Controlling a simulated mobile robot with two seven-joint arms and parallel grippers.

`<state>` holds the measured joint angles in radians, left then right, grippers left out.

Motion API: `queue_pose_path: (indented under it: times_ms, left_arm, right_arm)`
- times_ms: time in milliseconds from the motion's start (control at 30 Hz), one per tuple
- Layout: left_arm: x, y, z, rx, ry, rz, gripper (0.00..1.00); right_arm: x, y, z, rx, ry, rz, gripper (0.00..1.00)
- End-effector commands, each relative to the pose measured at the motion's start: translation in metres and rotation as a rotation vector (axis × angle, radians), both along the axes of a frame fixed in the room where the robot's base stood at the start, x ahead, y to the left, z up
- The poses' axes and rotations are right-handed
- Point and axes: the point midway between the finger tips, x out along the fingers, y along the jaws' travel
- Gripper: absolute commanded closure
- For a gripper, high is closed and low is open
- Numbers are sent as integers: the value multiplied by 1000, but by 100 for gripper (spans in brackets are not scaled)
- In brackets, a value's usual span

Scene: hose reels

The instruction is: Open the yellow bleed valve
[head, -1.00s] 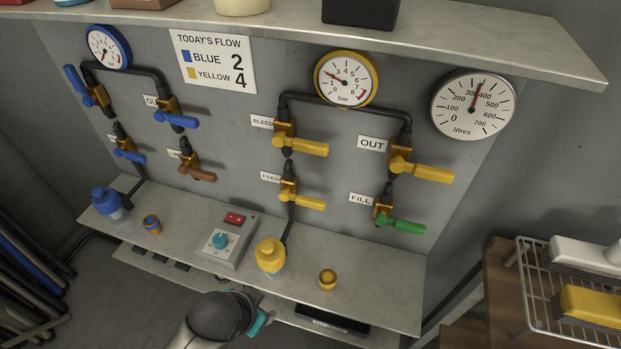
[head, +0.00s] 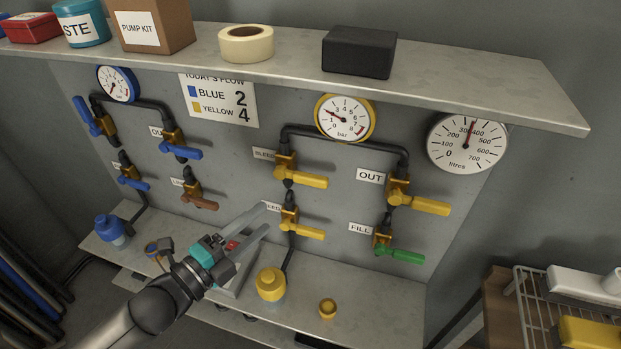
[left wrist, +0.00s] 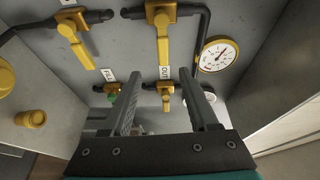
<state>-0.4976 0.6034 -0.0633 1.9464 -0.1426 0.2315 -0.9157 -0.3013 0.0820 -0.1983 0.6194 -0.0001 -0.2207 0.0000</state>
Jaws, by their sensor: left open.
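The yellow bleed valve (head: 305,179) is on the grey panel beside the BLEED label, under the yellow-rimmed gauge. Its yellow lever points right, across the vertical pipe. In the left wrist view, which is turned on its side, the bleed valve (left wrist: 162,45) is at top centre, beyond the fingers. My left gripper (head: 264,219) is open and empty in front of the panel, left of the feed valve and lower left of the bleed valve. Its fingers (left wrist: 163,100) also show in the left wrist view and touch no valve. My right gripper is not in view.
The yellow feed valve (head: 308,230) is just below the bleed valve. The OUT valve (head: 420,202) and green-levered FILL valve (head: 400,254) are to the right. A shelf (head: 460,85) juts out above. A yellow-capped bottle (head: 271,284) stands on the lower ledge.

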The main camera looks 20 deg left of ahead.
Motion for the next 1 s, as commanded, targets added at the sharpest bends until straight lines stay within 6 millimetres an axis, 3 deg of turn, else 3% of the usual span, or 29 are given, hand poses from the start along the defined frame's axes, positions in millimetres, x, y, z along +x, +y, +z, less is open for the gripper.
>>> queue_pose_path:
  times_ms: [267, 1000]
  left_arm:
    - [8, -5, 4, 21, -37, -26, 40]
    - [97, -45, 5, 19, -34, -24, 40]
  right_arm:
    - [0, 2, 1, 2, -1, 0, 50]
    - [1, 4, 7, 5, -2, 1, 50]
